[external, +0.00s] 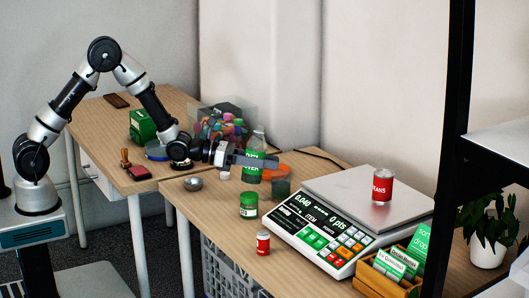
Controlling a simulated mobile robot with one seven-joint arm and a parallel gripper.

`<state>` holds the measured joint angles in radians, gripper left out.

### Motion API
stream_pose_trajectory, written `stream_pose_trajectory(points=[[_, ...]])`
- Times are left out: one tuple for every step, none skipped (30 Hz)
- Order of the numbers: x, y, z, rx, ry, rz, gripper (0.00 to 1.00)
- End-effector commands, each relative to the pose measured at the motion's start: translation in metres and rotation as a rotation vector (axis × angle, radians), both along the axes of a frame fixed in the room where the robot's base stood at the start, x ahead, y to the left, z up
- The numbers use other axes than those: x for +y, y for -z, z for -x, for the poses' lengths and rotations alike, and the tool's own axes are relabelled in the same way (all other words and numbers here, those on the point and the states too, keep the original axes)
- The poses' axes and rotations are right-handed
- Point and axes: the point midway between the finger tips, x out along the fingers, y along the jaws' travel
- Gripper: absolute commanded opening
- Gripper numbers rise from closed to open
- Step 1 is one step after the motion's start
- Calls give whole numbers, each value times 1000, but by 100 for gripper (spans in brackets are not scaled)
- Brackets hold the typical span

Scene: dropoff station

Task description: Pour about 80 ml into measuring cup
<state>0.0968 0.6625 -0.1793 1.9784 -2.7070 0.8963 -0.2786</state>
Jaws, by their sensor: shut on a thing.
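My gripper (262,160) reaches right over the station table and is shut on the clear bottle with a green label (252,176). The bottle is upright, and the fingers cross its middle and hide part of it. Whether its base touches the table is unclear. A translucent dark cup with an orange top (278,187), possibly the measuring cup, stands just right of the bottle, close to the fingertips. Its inside and any liquid level cannot be made out.
A scale (325,232) carries a red can (382,187). A clear bin of colourful items (222,127) is behind. A wooden card box (385,276) is at front right.

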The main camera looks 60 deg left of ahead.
Motion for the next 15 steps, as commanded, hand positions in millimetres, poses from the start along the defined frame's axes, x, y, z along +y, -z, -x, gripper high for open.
stream_pose_trajectory(points=[[-3,0,0,-42,4,-9,15],[-3,-1,0,-66,2,-14,15],[-3,-1,-1,-97,3,-20,15],[-3,-1,-1,-117,3,-26,15],[-4,-2,-1,-137,4,-30,15],[-5,-2,-2,-160,5,-34,15],[-5,-2,-2,-175,5,-39,15],[-5,-3,-2,-189,6,-40,15],[-6,-4,-2,-203,6,-44,15],[-6,-4,-2,-213,6,-46,15],[-6,-4,-2,-219,6,-46,15],[-6,-4,-3,-227,6,-49,15],[-6,-4,-3,-230,5,-50,15],[-6,-5,-3,-233,5,-51,15],[-6,-5,-3,-235,5,-51,15]])
